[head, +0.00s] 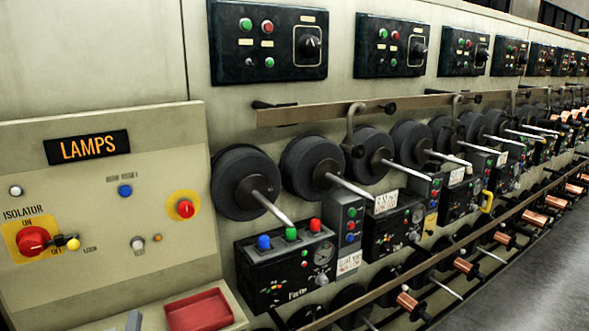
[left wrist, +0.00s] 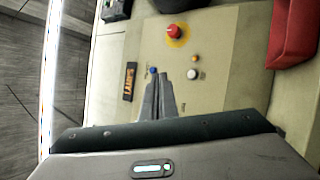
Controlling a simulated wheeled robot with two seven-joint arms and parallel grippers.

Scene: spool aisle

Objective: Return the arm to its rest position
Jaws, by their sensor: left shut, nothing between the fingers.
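My left gripper (head: 134,321) shows only as a small grey tip at the bottom edge of the head view, in front of the lower edge of the lamps panel (head: 100,268). In the left wrist view the left gripper (left wrist: 165,84) has its two grey fingers together, with nothing between them. The fingertips overlap the panel in that picture, near the blue button (left wrist: 152,71); I cannot tell how far off the panel is. My right gripper is in neither view.
The panel has a red isolator knob (head: 33,241), a red button (head: 185,208) and a LAMPS sign (head: 87,147). A red tray (head: 199,311) lies below it on a ledge. Spindles (head: 267,204) stick out to the right. Grey floor (head: 530,290) is clear at lower right.

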